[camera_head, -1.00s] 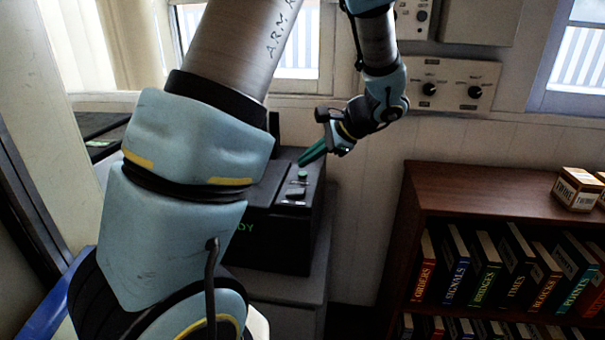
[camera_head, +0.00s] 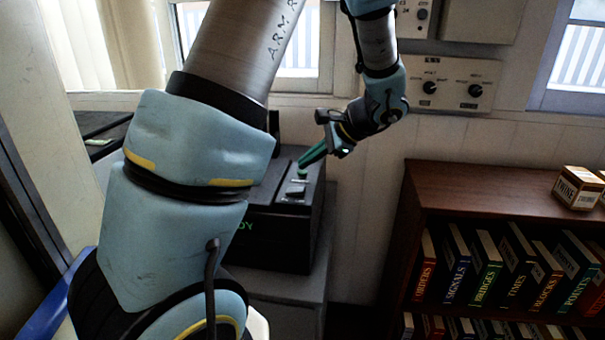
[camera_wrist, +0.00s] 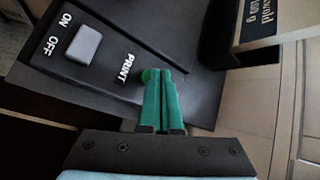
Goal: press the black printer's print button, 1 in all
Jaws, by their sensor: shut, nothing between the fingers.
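The black printer (camera_head: 270,238) stands on a grey cabinet, partly hidden behind my arm. On its top panel is the small green print button (camera_head: 302,173), with a grey rocker switch (camera_head: 294,190) nearer the front. In the wrist view the PRINT label, the button (camera_wrist: 147,75) and the ON/OFF switch (camera_wrist: 84,44) show. My gripper (camera_head: 304,164) has green fingers, shut and empty, pointing down at the panel. In the wrist view its fingertips (camera_wrist: 159,73) overlap part of the button. I cannot tell whether they touch it.
A wooden bookshelf (camera_head: 500,182) with several books stands at the right, with a twine box (camera_head: 578,187) on top. A wall panel with two knobs (camera_head: 452,86) is behind my gripper. In the wrist view a dark box (camera_wrist: 260,22) lies near the printer's edge.

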